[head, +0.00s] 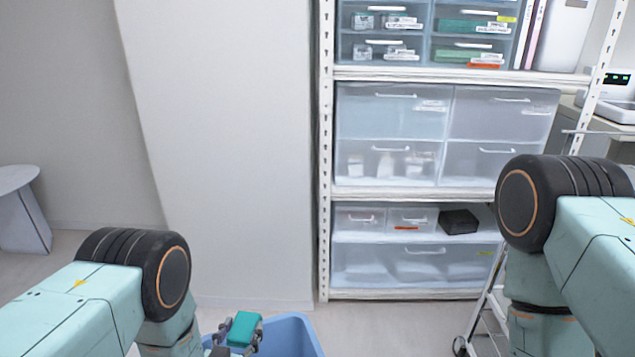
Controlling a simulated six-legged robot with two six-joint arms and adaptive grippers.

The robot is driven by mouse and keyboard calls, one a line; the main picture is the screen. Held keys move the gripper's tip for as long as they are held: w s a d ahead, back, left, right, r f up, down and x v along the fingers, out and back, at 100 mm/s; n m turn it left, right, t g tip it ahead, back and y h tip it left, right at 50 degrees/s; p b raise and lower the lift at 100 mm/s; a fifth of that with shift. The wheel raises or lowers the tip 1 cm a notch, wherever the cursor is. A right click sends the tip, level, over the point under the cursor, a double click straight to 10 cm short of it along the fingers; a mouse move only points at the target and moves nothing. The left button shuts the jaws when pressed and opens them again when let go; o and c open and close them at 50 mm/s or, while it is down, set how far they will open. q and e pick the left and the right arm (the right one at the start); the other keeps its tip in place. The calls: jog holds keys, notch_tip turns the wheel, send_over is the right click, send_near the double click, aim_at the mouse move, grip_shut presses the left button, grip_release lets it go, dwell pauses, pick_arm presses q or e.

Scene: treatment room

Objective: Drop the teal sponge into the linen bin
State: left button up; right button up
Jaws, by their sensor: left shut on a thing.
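The teal sponge (244,329) is held in my left gripper (238,337), low in the head view, left of centre. The gripper is shut on it, with dark fingers at its sides. The linen bin (296,333) is a blue open container at the bottom edge, and only its upper part shows. The sponge appears over the left part of the bin's opening; its exact height above the rim is hard to tell. My right arm comes in from the right, but its gripper is out of view.
A white shelf rack (420,189) with clear drawers stands behind the bin to the right. A wheeled metal frame (484,318) stands at its lower right. A pale wall column (225,150) is behind the bin. A small round table (18,180) is at far left.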

pick_arm(q)
jog(key=shift+s+f, duration=0.2)
jog(key=shift+f+b, duration=0.3)
jog(key=shift+b, duration=0.15)
notch_tip(320, 180, down, 5)
jog(key=b, duration=0.4)
jog(key=o, duration=1.2)
jog(key=shift+o, duration=0.2)
jog(key=shift+s, duration=0.1)
jog(key=v, duration=1.1)
jog(key=shift+s, duration=0.4)
